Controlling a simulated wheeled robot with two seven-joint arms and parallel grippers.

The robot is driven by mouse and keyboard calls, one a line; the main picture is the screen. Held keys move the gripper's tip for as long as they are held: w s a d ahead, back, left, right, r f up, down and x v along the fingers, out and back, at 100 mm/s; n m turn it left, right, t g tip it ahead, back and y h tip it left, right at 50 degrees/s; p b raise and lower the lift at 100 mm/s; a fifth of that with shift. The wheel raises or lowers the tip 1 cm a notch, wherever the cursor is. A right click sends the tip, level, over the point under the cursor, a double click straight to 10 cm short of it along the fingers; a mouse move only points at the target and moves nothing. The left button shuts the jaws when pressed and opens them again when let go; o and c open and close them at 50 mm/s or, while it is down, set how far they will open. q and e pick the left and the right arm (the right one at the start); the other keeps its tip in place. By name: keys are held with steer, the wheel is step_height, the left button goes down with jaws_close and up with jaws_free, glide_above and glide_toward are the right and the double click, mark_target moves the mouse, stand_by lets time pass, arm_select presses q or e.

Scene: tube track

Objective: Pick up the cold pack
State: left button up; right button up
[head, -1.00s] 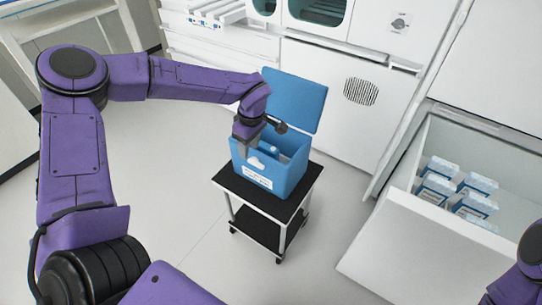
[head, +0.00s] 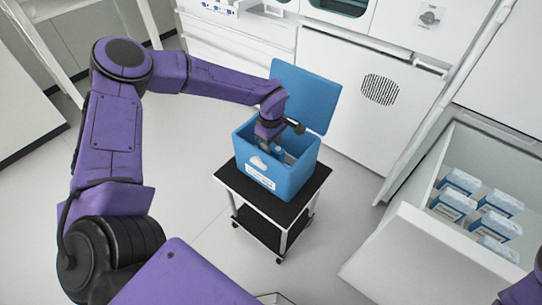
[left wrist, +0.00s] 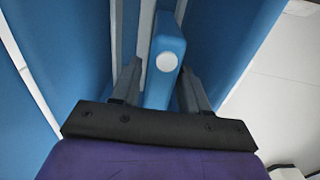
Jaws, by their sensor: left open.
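The cold pack (left wrist: 161,88), a blue slab with a white round spot, shows in the left wrist view inside the blue cooler box (head: 296,178). My left gripper (head: 268,150) reaches down into the open box. In the left wrist view my left gripper (left wrist: 160,80) is open, with one finger on each side of the pack and not closed on it. The pack's lower part is hidden by the gripper's base. My right gripper is not in view; only a bit of purple arm shows at the lower right.
The cooler stands on a small black-topped cart (head: 230,180), its blue lid (head: 305,95) raised behind. An open white drawer (head: 410,240) at the right holds several white and blue packs (head: 460,182). White cabinets line the back. The floor left of the cart is clear.

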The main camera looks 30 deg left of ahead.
arm_select(q)
steer(key=shift+a+f, duration=0.1)
steer(key=shift+f, duration=0.2)
jaws_close()
steer(key=shift+r, duration=0.15)
